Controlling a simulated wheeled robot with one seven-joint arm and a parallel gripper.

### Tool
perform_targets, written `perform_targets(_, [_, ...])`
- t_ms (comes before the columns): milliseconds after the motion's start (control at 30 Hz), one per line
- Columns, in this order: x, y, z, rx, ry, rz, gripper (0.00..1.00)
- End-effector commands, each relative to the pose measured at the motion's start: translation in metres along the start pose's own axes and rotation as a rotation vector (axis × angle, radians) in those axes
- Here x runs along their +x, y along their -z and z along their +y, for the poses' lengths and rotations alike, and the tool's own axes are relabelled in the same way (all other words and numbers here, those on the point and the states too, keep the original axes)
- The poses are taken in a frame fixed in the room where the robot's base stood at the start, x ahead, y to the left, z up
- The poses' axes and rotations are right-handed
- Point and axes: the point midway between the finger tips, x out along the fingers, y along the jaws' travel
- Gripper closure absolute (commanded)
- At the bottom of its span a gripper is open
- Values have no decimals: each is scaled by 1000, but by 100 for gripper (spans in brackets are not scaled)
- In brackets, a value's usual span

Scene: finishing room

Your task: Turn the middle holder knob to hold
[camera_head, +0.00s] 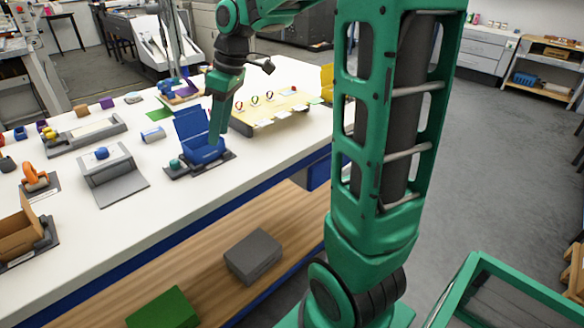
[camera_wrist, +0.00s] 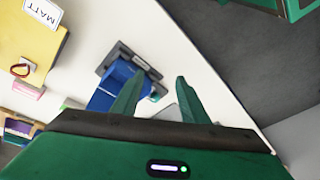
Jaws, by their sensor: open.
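My gripper (camera_head: 215,138) reaches down at the blue open-lidded box (camera_head: 202,150) near the table's front edge. Its two fingers (camera_wrist: 159,80) are apart and empty in the wrist view. The blue box also shows in the wrist view (camera_wrist: 108,92), partly behind one finger. A small teal round part (camera_head: 175,163) sits on its base; a teal bit shows between the fingers. A pale yellow board (camera_head: 271,118) with several small coloured loops and white labels lies farther back. I cannot tell which part is the middle holder knob, nor read any hold mark.
A grey sloped stand with a blue knob (camera_head: 101,153) is left of the box. An orange clamp-like piece (camera_head: 35,177) and an open brown carton (camera_head: 24,232) stand farther left. A grey block (camera_head: 253,256) and a green block (camera_head: 163,308) lie on the wooden lower shelf (camera_head: 205,262).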

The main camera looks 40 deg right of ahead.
Motion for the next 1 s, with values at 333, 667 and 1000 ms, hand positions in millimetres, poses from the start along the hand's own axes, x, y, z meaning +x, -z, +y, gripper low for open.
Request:
perform_targets(333, [-6, -58, -16, 262, -46, -43, 60])
perform_targets(667, [-7, -111, -33, 494, -88, -77, 60])
perform_targets(1000, [-4, -164, -54, 718, -128, -110, 60])
